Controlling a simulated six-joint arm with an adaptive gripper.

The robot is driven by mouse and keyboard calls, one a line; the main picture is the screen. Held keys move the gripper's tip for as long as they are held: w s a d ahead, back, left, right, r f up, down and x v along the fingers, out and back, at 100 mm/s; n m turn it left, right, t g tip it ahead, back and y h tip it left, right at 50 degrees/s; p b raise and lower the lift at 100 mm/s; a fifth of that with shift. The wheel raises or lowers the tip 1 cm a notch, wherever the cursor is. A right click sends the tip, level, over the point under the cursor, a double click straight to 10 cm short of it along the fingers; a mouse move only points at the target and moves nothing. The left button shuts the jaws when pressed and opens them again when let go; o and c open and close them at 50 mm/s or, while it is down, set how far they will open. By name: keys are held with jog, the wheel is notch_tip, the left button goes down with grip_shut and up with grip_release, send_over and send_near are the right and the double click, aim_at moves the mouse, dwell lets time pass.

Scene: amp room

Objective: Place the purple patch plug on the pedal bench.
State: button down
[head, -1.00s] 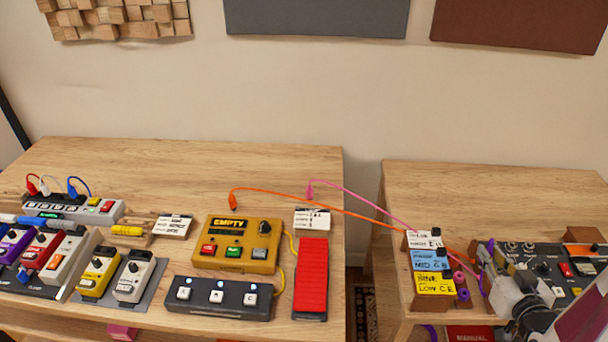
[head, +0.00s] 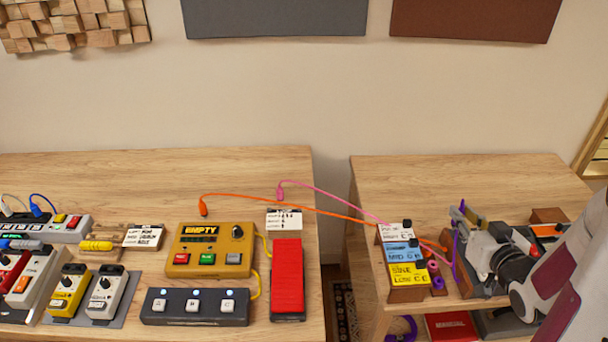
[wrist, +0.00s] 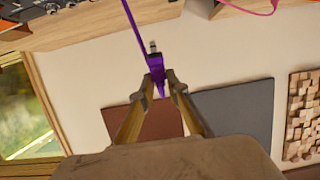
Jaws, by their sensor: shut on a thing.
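The purple patch plug (wrist: 155,62) is between the fingers of my gripper (wrist: 159,80), with its metal tip showing and its purple cable running upward in the wrist view. In the head view my gripper (head: 462,212) is shut and raised above the right table (head: 445,175), just right of the note cards. A strand of purple cable (head: 454,250) hangs below it. The pedal bench (head: 130,170) is the wooden table at left, bearing several pedals. It lies well to the left of my gripper, across a gap.
On the bench stand a yellow EMPTY pedal (head: 212,252), a black footswitch (head: 195,307) and a red pedal (head: 287,275). Orange (head: 300,202) and pink (head: 330,195) cables span the gap between tables. The bench's back strip is mostly clear.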

jog(key=w+a+n+y, duration=0.2)
jog(key=w+a+y, duration=0.1)
jog(key=w+a, duration=1.75)
jog(key=w+a+n+g+y, duration=0.1)
jog(key=w+a+n+y, duration=0.15)
jog(key=a, duration=2.95)
jog(key=shift+s+d+f, duration=0.1)
jog(key=shift+d+f, duration=0.05)
jog(key=shift+f, duration=0.7)
jog(key=shift+s+d+f, duration=0.15)
jog(key=shift+f, duration=0.65)
jog(key=shift+s+d+f, duration=0.1)
jog(key=shift+d+f, duration=0.05)
jog(key=shift+f, duration=0.7)
notch_tip(320, 180, down, 6)
jog(key=shift+f, duration=0.25)
